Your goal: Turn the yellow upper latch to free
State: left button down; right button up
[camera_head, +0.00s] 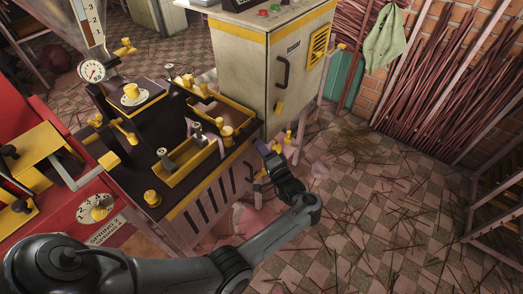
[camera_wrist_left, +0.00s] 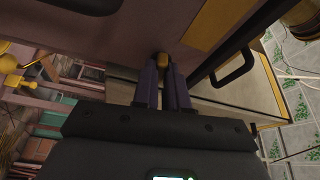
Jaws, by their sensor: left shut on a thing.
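My left gripper (camera_head: 264,148) reaches up to the right end of the dark, yellow-trimmed machine (camera_head: 206,184), just below its top edge. In the head view the gripped latch is hidden by the gripper and the machine's edge. My right gripper is in neither view.
A beige cabinet (camera_head: 268,60) with a dark handle (camera_head: 283,73) stands behind the machine. Yellow knobs (camera_head: 290,137) stick out close to the right of my gripper. A red machine (camera_head: 60,220) is at left. The tiled floor (camera_head: 380,200) at right holds scattered sticks.

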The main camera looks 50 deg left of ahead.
pick_arm(q)
jog(key=n+g+y+b, duration=0.1)
jog(key=n+b, duration=0.3)
jog(key=n+g+y+b, duration=0.1)
jog(key=n+b, duration=0.3)
jog(key=b, duration=0.1)
jog(key=n+g+y+b, duration=0.1)
jog(key=n+g+b, duration=0.1)
jog(key=n+b, duration=0.2)
jog(key=shift+w+f+n+y+b, duration=0.3)
jog(key=shift+f+n+b, duration=0.1)
jog(key=shift+b, duration=0.25)
jog(key=c, duration=1.2)
grip_release()
jog(key=shift+a, duration=0.15)
jog(key=shift+o, duration=0.2)
jog(key=shift+r, duration=0.1)
